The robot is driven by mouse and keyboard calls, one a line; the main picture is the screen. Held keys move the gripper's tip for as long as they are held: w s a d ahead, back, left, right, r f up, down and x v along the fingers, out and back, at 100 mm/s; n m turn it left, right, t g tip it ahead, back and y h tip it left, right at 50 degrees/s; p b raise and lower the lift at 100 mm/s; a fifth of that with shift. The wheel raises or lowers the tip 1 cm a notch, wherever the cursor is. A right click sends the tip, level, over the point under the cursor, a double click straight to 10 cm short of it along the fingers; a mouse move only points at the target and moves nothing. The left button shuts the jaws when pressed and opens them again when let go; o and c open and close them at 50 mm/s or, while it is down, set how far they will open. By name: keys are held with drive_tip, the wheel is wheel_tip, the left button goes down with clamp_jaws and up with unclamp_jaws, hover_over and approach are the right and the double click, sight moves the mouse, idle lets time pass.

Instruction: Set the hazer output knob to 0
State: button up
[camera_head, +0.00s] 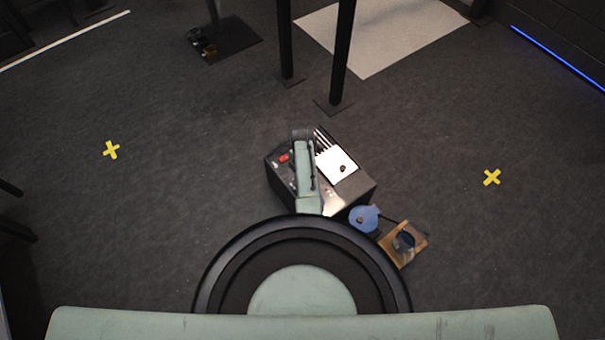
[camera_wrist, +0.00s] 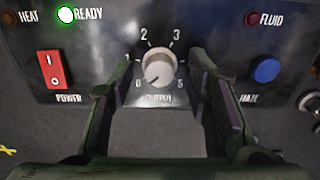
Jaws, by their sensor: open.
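The hazer (camera_head: 352,190) is a dark box on the floor in the head view, partly covered by my arm. In the wrist view, its pale round output knob (camera_wrist: 158,67) sits in the middle of the panel, on a scale marked 0 to 5. A small dark mark on the knob's lower left edge seems to point toward the 0. My gripper (camera_wrist: 160,64) is open, with one finger left and one right of the knob. A gap shows between each finger and the knob. The fingers hide parts of the panel and scale.
Left of the knob is a red power switch (camera_wrist: 54,70), with a lit green ready light (camera_wrist: 66,15) above. Right of it is a blue haze button (camera_wrist: 265,69). A blue round object (camera_head: 363,218) and a wooden piece (camera_head: 403,243) lie beside the hazer.

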wheel_tip(320, 180, up, 12)
idle(0.5)
idle(0.4)
